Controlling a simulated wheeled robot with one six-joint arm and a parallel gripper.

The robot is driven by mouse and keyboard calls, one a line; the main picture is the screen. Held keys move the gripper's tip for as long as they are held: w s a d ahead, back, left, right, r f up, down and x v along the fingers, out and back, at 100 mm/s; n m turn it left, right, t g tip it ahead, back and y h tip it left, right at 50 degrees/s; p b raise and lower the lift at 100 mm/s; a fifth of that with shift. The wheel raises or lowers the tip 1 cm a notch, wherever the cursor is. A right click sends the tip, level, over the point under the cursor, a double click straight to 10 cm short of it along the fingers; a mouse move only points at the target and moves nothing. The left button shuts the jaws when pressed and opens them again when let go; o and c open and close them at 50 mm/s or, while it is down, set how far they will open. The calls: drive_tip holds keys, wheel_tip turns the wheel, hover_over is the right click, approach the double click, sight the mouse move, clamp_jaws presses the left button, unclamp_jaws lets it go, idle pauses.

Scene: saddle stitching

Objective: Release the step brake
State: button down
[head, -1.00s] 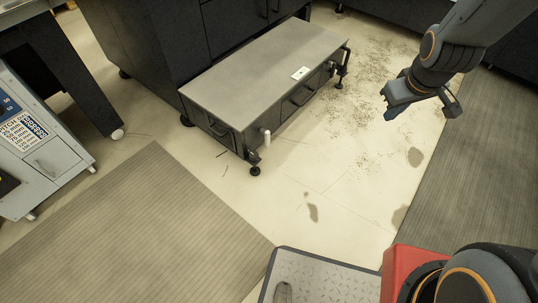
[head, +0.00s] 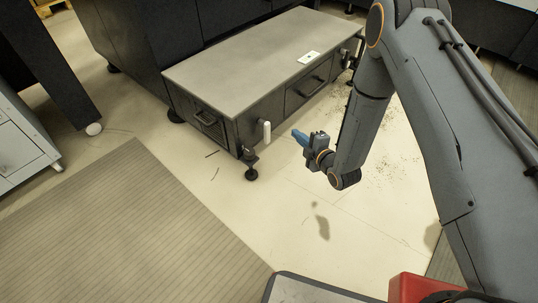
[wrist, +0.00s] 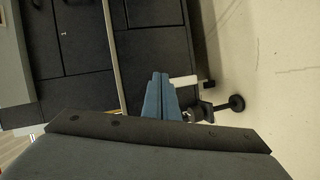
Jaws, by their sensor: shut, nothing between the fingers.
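The low dark step (head: 215,68) with a grey top stands against a larger dark cabinet. A white upright handle (head: 267,131), which looks like the brake lever, sticks up at its near front corner. It also shows in the wrist view (wrist: 186,80), lying sideways in the picture with a dark end. My gripper (head: 295,134) has blue fingers and is in front of the step, to the right of the handle. In the wrist view the fingers (wrist: 160,77) are together and empty, with their tips close to the handle. I cannot tell whether they touch it.
A black levelling foot (head: 251,172) stands below the step's near corner. Another white handle (head: 360,48) is at the step's far right end. A ribbed mat (head: 120,220) covers the floor at left.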

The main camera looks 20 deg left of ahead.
sight(267, 133)
drive_tip(key=s+a+f+n+y+b, duration=0.3)
drive_tip(key=s+f+n+y+b, duration=0.1)
drive_tip(key=f, duration=0.6)
drive_tip(key=shift+s+a+f+b, duration=0.35)
drive_tip(key=shift+s+b, duration=0.35)
drive_tip(key=shift+s, duration=0.15)
drive_tip(key=b+x, duration=0.4)
drive_tip(key=x, duration=0.6)
drive_tip(key=shift+t+b, duration=0.3)
drive_tip(key=shift+b, duration=0.05)
drive_tip(key=shift+w+d+r, duration=0.1)
drive_tip(key=shift+w+d, duration=0.05)
